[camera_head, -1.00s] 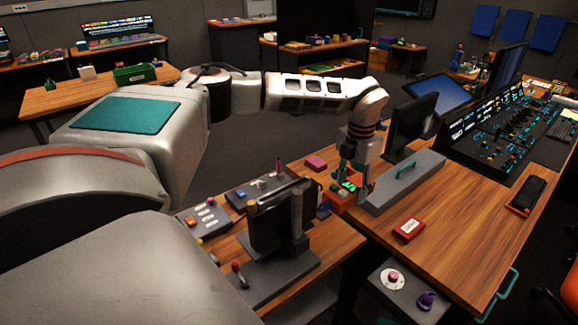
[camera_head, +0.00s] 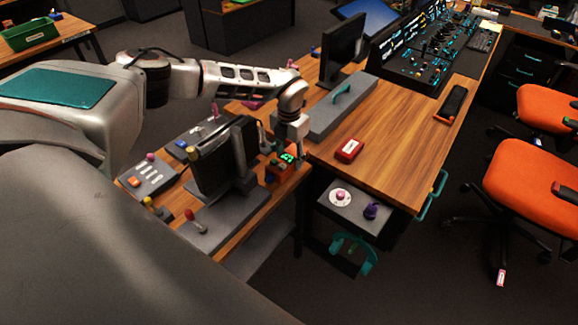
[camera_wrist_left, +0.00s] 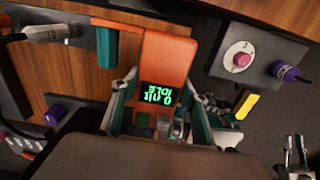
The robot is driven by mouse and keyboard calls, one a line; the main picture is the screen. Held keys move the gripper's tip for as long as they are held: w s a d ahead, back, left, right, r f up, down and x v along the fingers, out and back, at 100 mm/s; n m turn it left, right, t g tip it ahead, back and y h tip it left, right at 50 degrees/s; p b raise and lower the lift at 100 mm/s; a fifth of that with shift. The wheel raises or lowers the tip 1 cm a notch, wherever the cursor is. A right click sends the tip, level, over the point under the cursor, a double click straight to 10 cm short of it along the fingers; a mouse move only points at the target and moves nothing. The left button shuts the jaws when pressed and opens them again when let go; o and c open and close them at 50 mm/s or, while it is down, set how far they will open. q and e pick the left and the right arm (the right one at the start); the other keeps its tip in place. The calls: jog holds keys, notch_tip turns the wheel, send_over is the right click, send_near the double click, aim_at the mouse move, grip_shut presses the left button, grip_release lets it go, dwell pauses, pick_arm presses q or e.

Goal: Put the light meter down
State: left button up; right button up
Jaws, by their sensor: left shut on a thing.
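The light meter is an orange-red device with a lit green display; it shows in the head view (camera_head: 284,162) and closer in the wrist view (camera_wrist_left: 166,55). My left gripper (camera_head: 291,153) is shut on it from above, with one finger on each side in the wrist view (camera_wrist_left: 160,112). The meter is at the right end of the left wooden desk (camera_head: 240,226), just right of a dark monitor. I cannot tell whether its underside touches the wood. Two slim prongs at the lower right of the wrist view may be my right gripper (camera_wrist_left: 295,152), too small to be sure.
The dark monitor (camera_head: 222,165) stands close left of the meter. A long grey box (camera_head: 340,108) and a red box (camera_head: 349,150) lie on the right desk (camera_head: 400,135). A grey unit with pink and purple knobs (camera_head: 355,205) is below. The right desk's middle is clear.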

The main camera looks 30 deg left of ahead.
pick_arm(q)
jog(key=shift+f, duration=2)
jog(key=shift+f, duration=0.15)
jog(key=o, duration=1.2)
jog(key=shift+o, duration=0.2)
